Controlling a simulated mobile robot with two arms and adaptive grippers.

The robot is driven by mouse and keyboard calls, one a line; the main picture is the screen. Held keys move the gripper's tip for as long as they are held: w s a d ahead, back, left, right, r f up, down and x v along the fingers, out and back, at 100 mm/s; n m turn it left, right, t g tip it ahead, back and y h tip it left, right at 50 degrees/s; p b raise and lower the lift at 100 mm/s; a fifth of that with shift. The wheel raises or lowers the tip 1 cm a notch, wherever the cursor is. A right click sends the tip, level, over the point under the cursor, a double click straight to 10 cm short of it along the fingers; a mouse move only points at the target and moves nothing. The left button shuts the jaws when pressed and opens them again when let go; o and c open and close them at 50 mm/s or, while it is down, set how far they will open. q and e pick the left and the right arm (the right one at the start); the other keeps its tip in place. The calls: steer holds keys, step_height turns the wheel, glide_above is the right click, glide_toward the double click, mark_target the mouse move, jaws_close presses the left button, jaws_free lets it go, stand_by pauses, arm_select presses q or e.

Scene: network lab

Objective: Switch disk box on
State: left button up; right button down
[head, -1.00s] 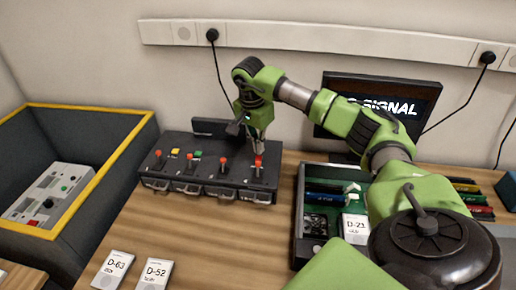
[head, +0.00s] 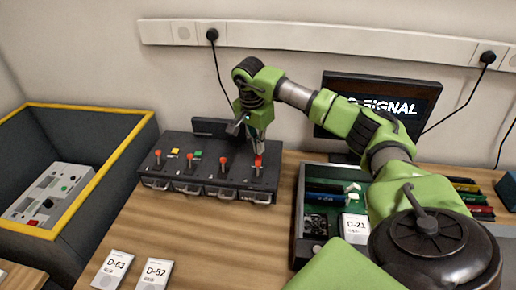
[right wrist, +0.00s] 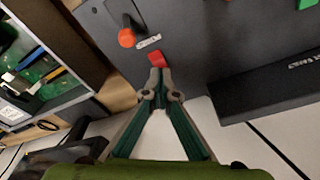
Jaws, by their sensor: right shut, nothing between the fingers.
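The disk box (head: 222,178) is a dark box on the wooden desk, with several red-knobbed levers on top and handled drawers along its front. My right gripper (head: 258,150) is shut and empty, pointing down at the box's right end, just behind the rightmost red knob (head: 258,161). In the right wrist view, the closed fingertips (right wrist: 158,78) are at a small red switch (right wrist: 157,59) on the box top; I cannot tell whether they touch it. An orange-red lever knob (right wrist: 127,38) and a pale label are beside the switch. My left gripper is not in view.
A tray (head: 299,215) with coloured items and a D-21 card stands right of the box, under my right arm. A monitor (head: 420,98) is behind it. Cards D-63 (head: 113,270) and D-52 (head: 156,273) lie in front. A yellow-rimmed bin (head: 98,180) is at left.

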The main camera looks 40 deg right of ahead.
mark_target(259, 157)
steer(key=shift+s+f+b, duration=0.1)
steer(key=shift+f+b, duration=0.45)
steer(key=shift+f, duration=0.65)
stand_by(0.4)
steer(key=shift+r+p, duration=0.8)
step_height(259, 157, up, 6)
steer(key=p, duration=0.4)
steer(key=shift+f, duration=0.25)
steer(key=shift+f, duration=0.1)
